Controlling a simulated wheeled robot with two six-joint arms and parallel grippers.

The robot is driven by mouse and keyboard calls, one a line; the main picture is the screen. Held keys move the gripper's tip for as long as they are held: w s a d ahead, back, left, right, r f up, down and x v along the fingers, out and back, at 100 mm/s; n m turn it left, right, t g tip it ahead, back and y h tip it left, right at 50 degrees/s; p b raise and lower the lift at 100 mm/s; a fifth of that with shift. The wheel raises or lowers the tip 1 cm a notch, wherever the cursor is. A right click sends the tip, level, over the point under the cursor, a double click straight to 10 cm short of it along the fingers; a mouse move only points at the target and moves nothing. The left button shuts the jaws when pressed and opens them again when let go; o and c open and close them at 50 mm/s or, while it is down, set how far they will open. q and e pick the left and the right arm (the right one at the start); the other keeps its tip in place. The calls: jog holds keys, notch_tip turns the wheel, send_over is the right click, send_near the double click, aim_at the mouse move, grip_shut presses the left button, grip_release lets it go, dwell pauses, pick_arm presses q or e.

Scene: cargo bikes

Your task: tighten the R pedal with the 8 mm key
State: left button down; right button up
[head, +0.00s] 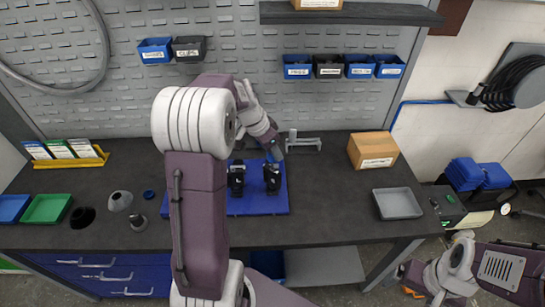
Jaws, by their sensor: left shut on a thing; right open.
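Two black pedal-like parts stand upright on the blue mat (240,208) on the bench, one at left (236,178) and one at right (272,180). I cannot read which is marked R. My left gripper (275,149) is just above and behind the right one. It is shut on a small bluish thing, probably the 8 mm key, mostly hidden by the fingers. I cannot tell whether it touches the pedal. My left arm covers the mat's left part. My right gripper (408,281) is open and empty, low at the right, off the bench's front edge.
A cardboard box (373,150) and a grey tray (397,204) stand on the bench at right. A grey metal bracket (303,142) is behind the mat. Small cups (120,201) and green and blue trays (46,209) are at left. Bench between mat and grey tray is clear.

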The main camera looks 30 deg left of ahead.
pick_arm(q)
jog(key=shift+f+m+h, duration=0.15)
jog(key=shift+m+h, duration=0.15)
jog(key=shift+m, duration=0.6)
jog(key=m+g, duration=0.1)
jog(key=m, duration=0.1)
jog(key=shift+m+h, duration=0.4)
jog(key=shift+s, duration=0.1)
jog(key=shift+r+m+g+p, duration=0.25)
jog(key=shift+m+g+p, duration=0.2)
jog(key=shift+m, duration=0.45)
jog(key=m+g+p, duration=0.1)
jog(key=m, duration=0.2)
jog(key=shift+h+p, duration=0.3)
jog(key=shift+h, duration=0.1)
jog(key=shift+d+m, duration=0.1)
jog(key=shift+m, duration=0.3)
jog(key=shift+f+m+g+p, duration=0.2)
jog(key=shift+m+g+p, duration=0.1)
jog(key=shift+m, duration=0.1)
jog(key=shift+s, duration=0.1)
